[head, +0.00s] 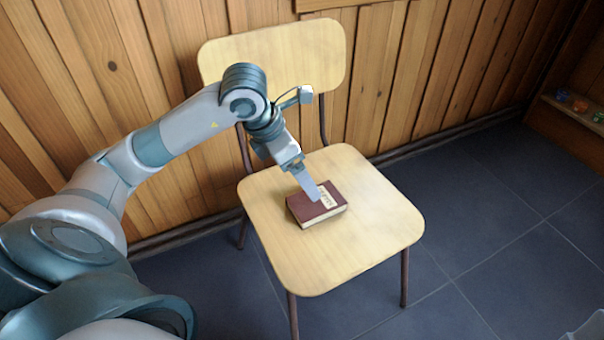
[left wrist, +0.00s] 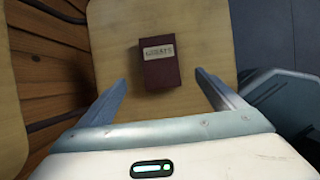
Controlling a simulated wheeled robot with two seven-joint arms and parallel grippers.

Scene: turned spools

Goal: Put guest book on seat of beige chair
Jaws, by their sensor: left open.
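The guest book (head: 306,210) is a dark red closed book with a pale label. It lies flat on the seat of the beige chair (head: 375,225), near the middle. In the left wrist view the book (left wrist: 161,72) lies on the seat (left wrist: 112,40) just beyond my fingers, with its label facing up. My left gripper (head: 314,192) is just above the book in the head view. In the left wrist view its two fingers (left wrist: 161,82) are spread wide, with a gap on each side of the book, and hold nothing.
The chair's backrest (head: 325,45) stands near a wooden plank wall (head: 440,60). Dark tiled floor (head: 490,240) is clear to the right of the chair. A low wooden shelf (head: 570,110) with small colored items is at the far right.

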